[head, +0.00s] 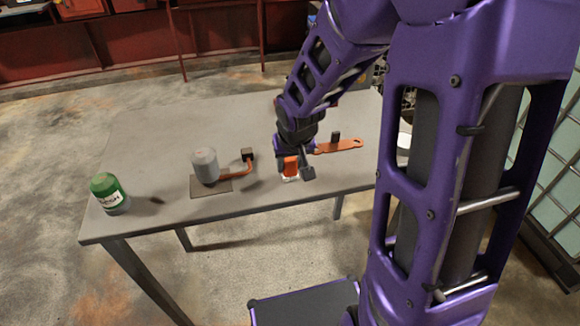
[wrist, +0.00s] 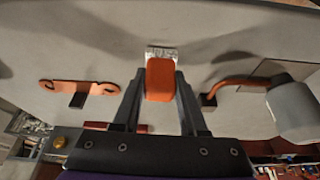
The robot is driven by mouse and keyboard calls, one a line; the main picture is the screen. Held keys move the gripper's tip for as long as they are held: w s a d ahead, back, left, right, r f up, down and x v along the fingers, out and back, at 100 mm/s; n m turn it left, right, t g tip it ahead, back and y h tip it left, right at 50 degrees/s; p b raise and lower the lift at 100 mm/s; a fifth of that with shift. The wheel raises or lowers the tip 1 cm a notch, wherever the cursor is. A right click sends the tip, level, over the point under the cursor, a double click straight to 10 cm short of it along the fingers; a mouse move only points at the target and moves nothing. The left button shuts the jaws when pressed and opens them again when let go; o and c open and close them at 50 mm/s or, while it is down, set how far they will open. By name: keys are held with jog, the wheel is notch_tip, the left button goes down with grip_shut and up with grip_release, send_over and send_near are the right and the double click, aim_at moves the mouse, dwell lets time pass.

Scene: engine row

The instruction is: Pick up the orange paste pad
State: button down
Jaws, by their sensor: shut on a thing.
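The orange paste pad (head: 290,166) is near the front edge of the table, right of the middle. In the wrist view the orange paste pad (wrist: 160,80) is a rounded orange block between the two dark fingers. My gripper (head: 296,168) is shut on it, one finger on each side; my gripper also shows in the wrist view (wrist: 161,86). A whitish, speckled patch (wrist: 162,52) shows at the pad's far end. I cannot tell whether the pad touches the table or hangs just above it.
On the grey table (head: 150,140), an orange wrench-like bar (head: 345,146) with a black block lies right of my gripper. To the left are an orange bent handle (head: 240,171), a grey canister (head: 205,165) on a dark mat (head: 200,190), and a green can (head: 109,193).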

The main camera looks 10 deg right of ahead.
aim_at(290, 159)
notch_tip(290, 159, up, 10)
jog(key=p, duration=0.3)
jog(key=shift+p, duration=0.35)
jog(key=c, duration=1.2)
grip_release()
grip_shut()
